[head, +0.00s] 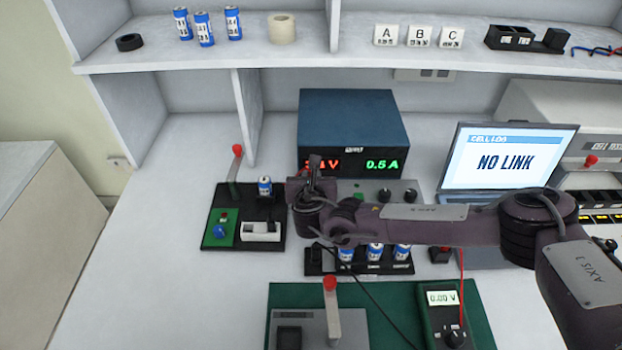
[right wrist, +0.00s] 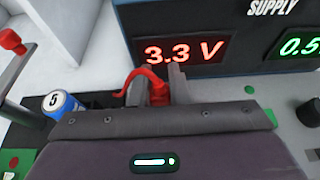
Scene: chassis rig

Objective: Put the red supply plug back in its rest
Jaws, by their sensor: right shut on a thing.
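My right gripper (head: 315,168) reaches in from the right, just in front of the supply (head: 350,110). In the right wrist view its fingers (right wrist: 156,88) are shut on the red plug (right wrist: 159,94), whose red lead curls up to the left. The plug is hidden behind my gripper in the head view. The supply shows 3.3 V in the right wrist view and 0.5 A in the head view. I cannot tell which fitting is the plug's rest. My left gripper is not in view.
A board with a red-knobbed lever (head: 237,150) and a blue cell (head: 265,186) stands left of my gripper. A black rack (head: 318,262) of blue cells lies below my arm. A meter (head: 443,312) sits on a green mat (head: 385,300). A laptop (head: 505,160) reads NO LINK.

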